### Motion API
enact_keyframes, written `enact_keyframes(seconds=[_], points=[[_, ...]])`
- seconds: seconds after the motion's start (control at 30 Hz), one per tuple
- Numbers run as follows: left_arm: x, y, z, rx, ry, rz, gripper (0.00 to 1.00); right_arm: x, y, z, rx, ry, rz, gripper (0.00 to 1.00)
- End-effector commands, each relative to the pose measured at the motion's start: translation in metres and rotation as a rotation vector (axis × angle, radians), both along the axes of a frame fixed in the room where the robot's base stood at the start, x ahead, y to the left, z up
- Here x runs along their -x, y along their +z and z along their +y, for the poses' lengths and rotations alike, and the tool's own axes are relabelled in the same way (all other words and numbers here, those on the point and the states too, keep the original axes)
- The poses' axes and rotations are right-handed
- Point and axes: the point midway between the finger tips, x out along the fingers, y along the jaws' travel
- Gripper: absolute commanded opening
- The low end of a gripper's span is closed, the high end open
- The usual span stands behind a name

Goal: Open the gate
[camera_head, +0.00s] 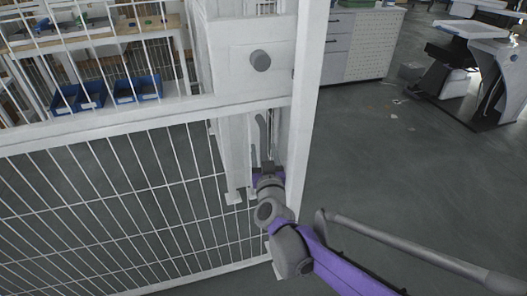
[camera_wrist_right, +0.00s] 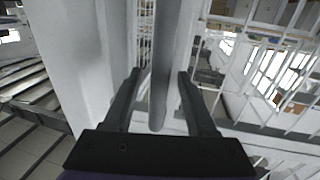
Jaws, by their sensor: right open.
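In the right wrist view the right gripper (camera_wrist_right: 158,100) is open, one dark finger on each side of a grey rounded bar (camera_wrist_right: 161,75), which looks like the gate's handle. Gaps show between the fingers and the bar; whether they touch is not clear. My left gripper is not in view.
Behind the gate are a table and blue bins (camera_head: 137,89). A grey cabinet (camera_head: 362,45) stands behind the post. A workstation (camera_head: 478,75) is at the far right. The grey floor (camera_head: 400,170) right of the gate is mostly clear.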

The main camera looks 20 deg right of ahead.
Motion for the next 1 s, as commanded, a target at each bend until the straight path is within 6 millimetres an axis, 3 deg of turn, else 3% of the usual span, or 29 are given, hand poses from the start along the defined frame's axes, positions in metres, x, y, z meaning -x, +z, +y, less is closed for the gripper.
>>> enact_keyframes(seconds=[0.37, 0.6, 0.7, 1.0], points=[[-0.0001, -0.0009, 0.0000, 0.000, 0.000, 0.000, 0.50, -0.0061, 0.0003, -0.0010, 0.000, 0.000, 0.000, 0.57], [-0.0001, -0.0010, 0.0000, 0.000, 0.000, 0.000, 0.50, -0.0059, 0.0002, -0.0010, 0.000, 0.000, 0.000, 0.14], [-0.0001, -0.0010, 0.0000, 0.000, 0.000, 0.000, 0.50, -0.0059, 0.0002, -0.0010, 0.000, 0.000, 0.000, 0.00], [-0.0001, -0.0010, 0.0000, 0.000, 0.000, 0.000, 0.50, -0.0058, 0.0002, -0.0010, 0.000, 0.000, 0.000, 0.00]])
